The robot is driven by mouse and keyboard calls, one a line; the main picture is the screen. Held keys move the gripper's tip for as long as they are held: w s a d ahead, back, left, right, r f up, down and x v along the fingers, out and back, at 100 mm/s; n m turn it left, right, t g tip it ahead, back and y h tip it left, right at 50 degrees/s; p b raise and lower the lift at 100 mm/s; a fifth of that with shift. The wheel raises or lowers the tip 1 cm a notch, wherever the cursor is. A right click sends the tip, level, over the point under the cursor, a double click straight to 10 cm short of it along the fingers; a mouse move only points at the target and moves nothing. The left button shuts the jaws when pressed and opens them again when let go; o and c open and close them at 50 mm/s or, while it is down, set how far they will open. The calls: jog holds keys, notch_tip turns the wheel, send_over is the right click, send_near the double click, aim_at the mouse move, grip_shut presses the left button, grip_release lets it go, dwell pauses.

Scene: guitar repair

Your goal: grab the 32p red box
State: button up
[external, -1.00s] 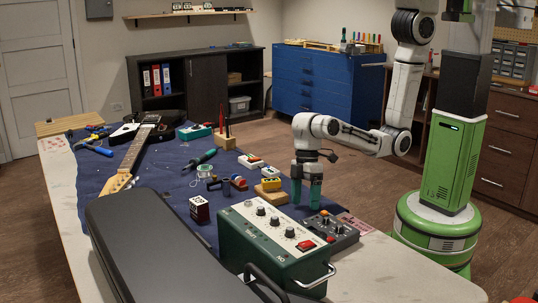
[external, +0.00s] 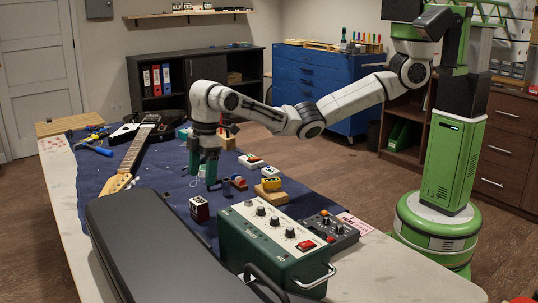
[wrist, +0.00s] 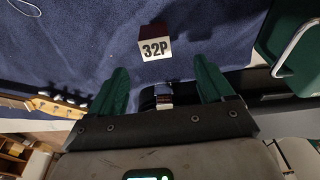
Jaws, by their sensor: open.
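The 32P box (external: 199,210) is a small dark red block with a white printed face, standing on the blue mat (external: 172,187) left of the green amplifier. In the wrist view the box (wrist: 156,48) shows its white "32P" face and dark red side, ahead of and between the fingertips, with mat around it. My gripper (external: 203,172) has green fingers and hangs pointing down above the mat, behind the box in the external view. In the wrist view my gripper (wrist: 162,68) is open, with nothing between its fingers.
A green amplifier (external: 270,242) with a metal handle stands right of the box. A black guitar case (external: 150,250) lies in front. A guitar (external: 132,155) lies to the left.

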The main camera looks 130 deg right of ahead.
aim_at(199, 200)
jog(key=shift+w+d+r, duration=0.1)
jog(key=shift+d+r, duration=0.15)
jog(key=shift+d, duration=0.25)
jog(key=shift+d+f, duration=0.1)
jog(key=shift+f, duration=0.05)
jog(key=f, duration=0.3)
jog(key=w+f+b, duration=0.1)
jog(key=f, duration=0.6)
jog(key=shift+w+a+b, duration=0.25)
jog(key=shift+a+b, duration=0.1)
jog(key=shift+c, duration=0.3)
jog(key=c, duration=1.1)
